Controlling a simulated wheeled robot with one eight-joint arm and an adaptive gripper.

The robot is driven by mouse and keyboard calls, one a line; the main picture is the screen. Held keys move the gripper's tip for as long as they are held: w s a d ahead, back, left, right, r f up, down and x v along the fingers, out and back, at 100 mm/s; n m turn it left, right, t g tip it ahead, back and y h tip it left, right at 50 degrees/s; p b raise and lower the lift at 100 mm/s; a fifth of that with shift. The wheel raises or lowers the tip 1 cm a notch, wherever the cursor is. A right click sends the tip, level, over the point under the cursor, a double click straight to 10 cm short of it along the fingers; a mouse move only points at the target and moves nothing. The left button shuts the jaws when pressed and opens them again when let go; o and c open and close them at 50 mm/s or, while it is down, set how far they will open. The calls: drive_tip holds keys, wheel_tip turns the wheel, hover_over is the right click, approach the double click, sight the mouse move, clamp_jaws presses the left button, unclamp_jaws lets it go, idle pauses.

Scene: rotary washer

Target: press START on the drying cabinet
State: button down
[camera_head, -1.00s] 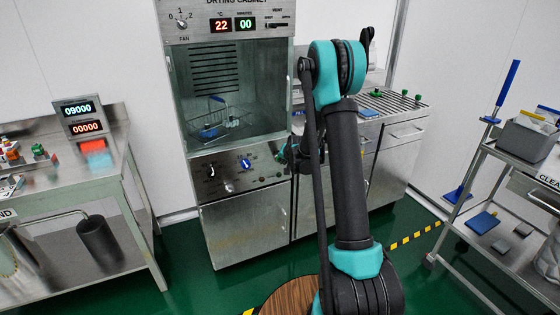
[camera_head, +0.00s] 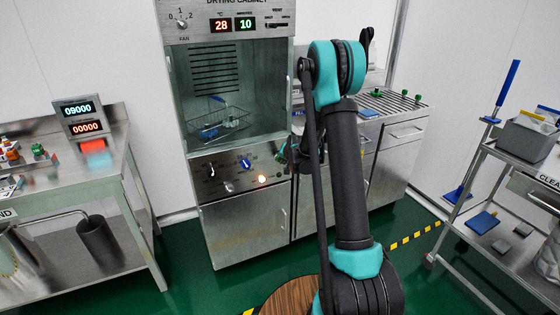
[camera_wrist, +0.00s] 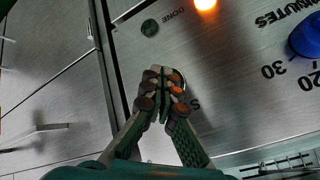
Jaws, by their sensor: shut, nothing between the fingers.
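The drying cabinet (camera_head: 243,228) stands in the middle of the head view, with its control panel (camera_head: 225,172) below the window. Its displays read 28 °C (camera_head: 221,25) and 10 minutes (camera_head: 246,24). The START button itself is mostly hidden behind the fingers. I cannot tell whether they touch it.
The blue minutes dial (camera_wrist: 306,37) is at the right in the wrist view. A dark green DONE lamp (camera_wrist: 150,27) is near the fingertips. A wire basket (camera_head: 222,120) stands inside the cabinet. A steel bench (camera_head: 125,200) is left, a cart (camera_head: 470,190) right.

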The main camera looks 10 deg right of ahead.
drive_tip(key=shift+s+d, duration=0.2)
drive_tip(key=shift+s, duration=0.4)
drive_tip(key=shift+s, duration=0.15)
drive_tip(key=s, duration=0.1)
drive_tip(key=s+d, duration=0.1)
drive_tip(key=s, duration=0.2)
drive_tip(key=shift+s+d, duration=0.25)
drive_tip(key=shift+d, duration=0.05)
idle(0.4)
drive_tip(key=s+d+r+n+g, duration=0.1)
drive_tip(key=s+r, duration=0.1)
drive_tip(key=s, duration=1.1)
drive_tip(key=s+d+r+n+g+h, duration=0.1)
drive_tip(key=s+n+g, duration=0.1)
drive_tip(key=s, duration=1.1)
drive_tip(key=s+d+r+n+g, duration=0.1)
drive_tip(key=s+r+n, duration=0.1)
drive_tip(key=s, duration=1.1)
drive_tip(key=shift+s+d+r+h, duration=0.25)
drive_tip(key=shift+s+r+h, duration=0.05)
drive_tip(key=shift+r+h, duration=0.1)
